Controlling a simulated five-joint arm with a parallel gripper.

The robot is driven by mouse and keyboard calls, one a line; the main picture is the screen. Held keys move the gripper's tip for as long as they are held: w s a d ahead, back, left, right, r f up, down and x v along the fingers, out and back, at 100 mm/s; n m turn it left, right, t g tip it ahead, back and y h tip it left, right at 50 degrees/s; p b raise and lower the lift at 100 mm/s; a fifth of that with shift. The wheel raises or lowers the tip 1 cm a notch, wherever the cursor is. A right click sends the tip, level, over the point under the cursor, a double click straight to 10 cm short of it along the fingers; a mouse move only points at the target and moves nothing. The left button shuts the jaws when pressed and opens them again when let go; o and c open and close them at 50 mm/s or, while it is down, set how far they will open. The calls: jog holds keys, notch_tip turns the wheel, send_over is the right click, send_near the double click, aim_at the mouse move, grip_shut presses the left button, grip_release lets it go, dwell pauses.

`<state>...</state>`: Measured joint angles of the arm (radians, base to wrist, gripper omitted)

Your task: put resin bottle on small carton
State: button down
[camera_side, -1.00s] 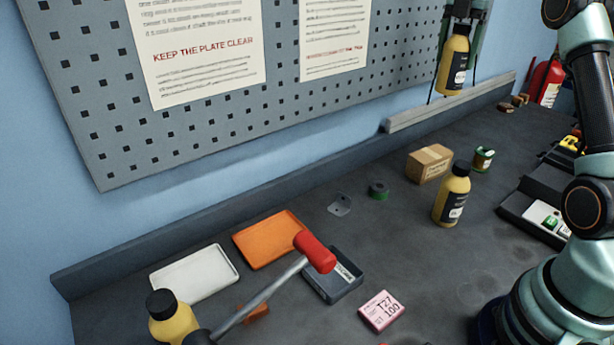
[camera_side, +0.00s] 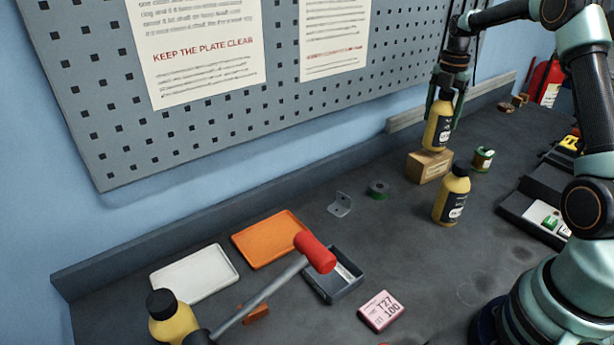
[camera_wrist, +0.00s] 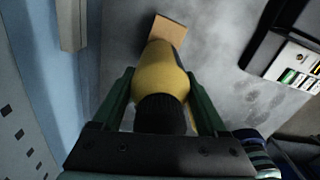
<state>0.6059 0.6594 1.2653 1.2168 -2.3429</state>
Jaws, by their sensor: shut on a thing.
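My gripper (camera_side: 441,103) is shut on a yellow resin bottle (camera_side: 437,132) with a black label, held upright. The bottle's base is at or just above the top of the small brown carton (camera_side: 428,168); I cannot tell whether they touch. In the wrist view the dark cap and yellow body of the bottle (camera_wrist: 160,75) sit between the green fingers of my gripper (camera_wrist: 160,88). Part of the carton (camera_wrist: 168,28) shows beyond it. A second yellow bottle (camera_side: 451,200) stands on the bench just in front of the carton.
A small green-labelled can (camera_side: 482,160) stands right of the carton. A green-and-dark roll (camera_side: 377,189) lies to its left. A red-headed mallet (camera_side: 315,252), an orange tray (camera_side: 268,240), a white tray (camera_side: 193,275) and another yellow bottle (camera_side: 175,325) are further left.

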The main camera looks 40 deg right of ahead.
jog(key=shift+f, duration=0.85)
jog(key=shift+f, duration=0.15)
grip_release()
jog(key=shift+f, duration=0.1)
